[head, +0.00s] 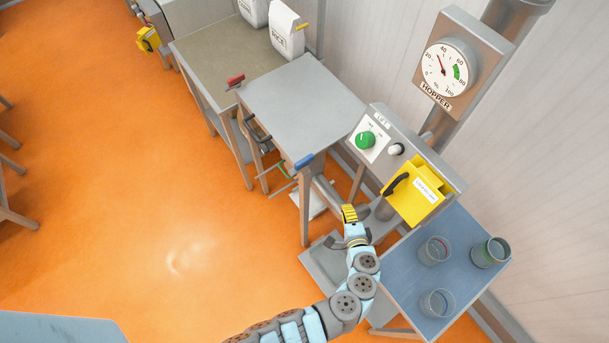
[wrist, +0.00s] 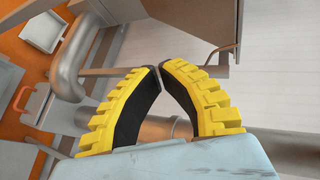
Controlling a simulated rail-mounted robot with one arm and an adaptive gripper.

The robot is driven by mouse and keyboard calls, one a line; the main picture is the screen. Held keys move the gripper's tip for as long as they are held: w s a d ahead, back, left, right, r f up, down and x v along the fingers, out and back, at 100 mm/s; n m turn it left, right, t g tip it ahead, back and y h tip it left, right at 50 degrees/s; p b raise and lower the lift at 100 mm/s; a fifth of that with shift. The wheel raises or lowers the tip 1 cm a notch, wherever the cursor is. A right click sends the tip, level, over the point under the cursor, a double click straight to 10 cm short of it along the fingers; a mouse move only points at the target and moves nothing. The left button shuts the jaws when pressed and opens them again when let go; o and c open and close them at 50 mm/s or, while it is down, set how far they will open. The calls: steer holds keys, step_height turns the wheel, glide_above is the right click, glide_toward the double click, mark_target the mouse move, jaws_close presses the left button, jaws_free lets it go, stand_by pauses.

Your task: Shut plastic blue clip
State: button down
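A small blue piece (head: 304,161), likely the plastic blue clip, is at the near right corner of the grey metal table (head: 300,95). It is too small to tell whether it is open or shut. My gripper (head: 349,213) is below and to the right of it in the head view, apart from it. In the wrist view my gripper (wrist: 158,67) has its two yellow-ridged fingers arched together, tips meeting, with nothing seen between them. I cannot make out the blue clip in the wrist view.
A red-handled piece (head: 235,80) is at the table's far left corner. Right of the table stand a control panel with a green knob (head: 365,140) and a yellow box (head: 416,193). A blue-grey table (head: 398,272) holds glass containers. Orange floor (head: 130,180) is clear at left.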

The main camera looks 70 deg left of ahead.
mark_target(300, 168)
steer(key=s+r+n+g+y+b, duration=0.4)
steer(key=s+r+n+g, duration=0.1)
steer(key=r, duration=0.5)
steer(key=shift+s+d+g+y, duration=0.3)
steer(key=shift+s+g, duration=0.25)
steer(key=shift+g, duration=0.65)
steer(key=shift+a, duration=0.1)
steer(key=s+a, duration=0.1)
steer(key=a, duration=0.3)
steer(key=a+p, duration=0.1)
steer(key=a, duration=0.4)
steer(key=s+a+p, duration=0.1)
steer(key=a, duration=0.3)
steer(key=shift+s+a, duration=0.35)
